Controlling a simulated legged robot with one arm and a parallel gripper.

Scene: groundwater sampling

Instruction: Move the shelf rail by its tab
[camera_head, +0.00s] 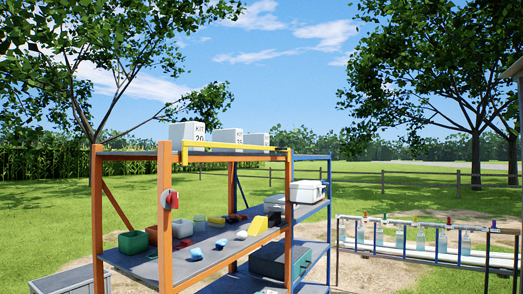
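The shelf rail (235,147) looks like the thin yellow bar along the front of the shelving unit's top level. It runs from beside the front orange post to the right orange post. A short yellow piece (184,154) hangs down at its left end; I cannot tell if this is the tab. The orange-framed shelving unit (164,240) stands in the middle of the view. My gripper is not in view.
White boxes (188,131) stand on the top level behind the rail. The middle shelf holds several small items, a yellow wedge (257,226) and a green bin (132,243). A red-and-white fitting (171,199) is on the front post. A pipe rack (430,256) stands at right.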

